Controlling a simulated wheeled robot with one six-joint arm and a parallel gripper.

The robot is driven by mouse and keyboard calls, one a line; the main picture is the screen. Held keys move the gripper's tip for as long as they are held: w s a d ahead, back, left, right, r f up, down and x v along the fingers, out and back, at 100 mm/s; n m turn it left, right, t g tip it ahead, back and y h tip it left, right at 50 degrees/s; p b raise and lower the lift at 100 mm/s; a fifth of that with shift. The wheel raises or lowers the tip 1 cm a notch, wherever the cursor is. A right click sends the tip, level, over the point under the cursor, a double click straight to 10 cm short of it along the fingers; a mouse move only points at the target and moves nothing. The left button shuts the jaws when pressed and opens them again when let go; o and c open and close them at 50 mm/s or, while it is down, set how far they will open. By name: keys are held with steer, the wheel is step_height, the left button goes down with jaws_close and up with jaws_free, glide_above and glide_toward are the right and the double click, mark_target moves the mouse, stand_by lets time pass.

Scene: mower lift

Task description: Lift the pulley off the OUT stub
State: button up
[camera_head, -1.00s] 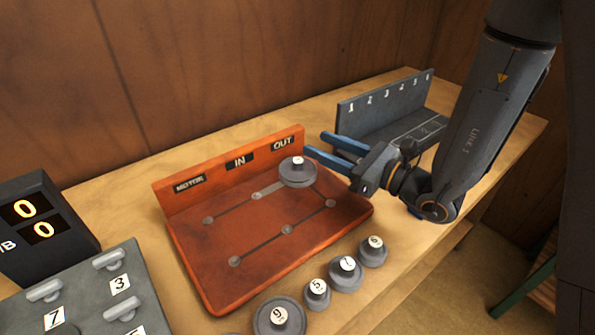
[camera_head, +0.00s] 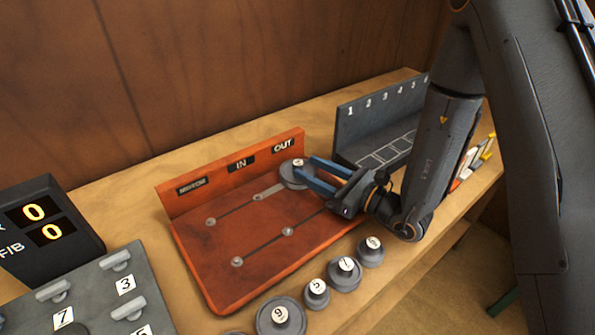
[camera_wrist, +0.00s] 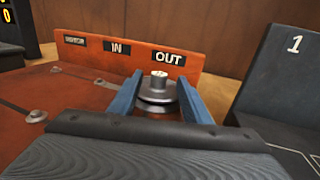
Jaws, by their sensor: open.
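The grey pulley (camera_head: 292,174) sits on the red board (camera_head: 215,265) below the OUT label (camera_head: 283,146). It has a pale numbered cap on a short hub. In the wrist view the pulley (camera_wrist: 158,92) stands between the two blue fingers, towards their tips. My gripper (camera_head: 312,176) is open, with its fingers reaching left to the pulley. In the wrist view my gripper (camera_wrist: 156,92) has a finger on each side of it. I cannot tell whether either finger touches it. The stub under the pulley is hidden.
Several loose pulleys, one marked 9 (camera_head: 280,316), lie along the bench's front edge. A dark numbered rack (camera_head: 350,130) stands behind my gripper. A grey panel with pegs (camera_head: 100,300) and a counter display (camera_head: 45,225) are at left.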

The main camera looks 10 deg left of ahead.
mark_target(298, 162)
steer(key=p+x, duration=0.1)
steer(key=x, duration=0.3)
steer(key=shift+w+a, duration=0.1)
steer(key=shift+a, duration=0.2)
jaws_close()
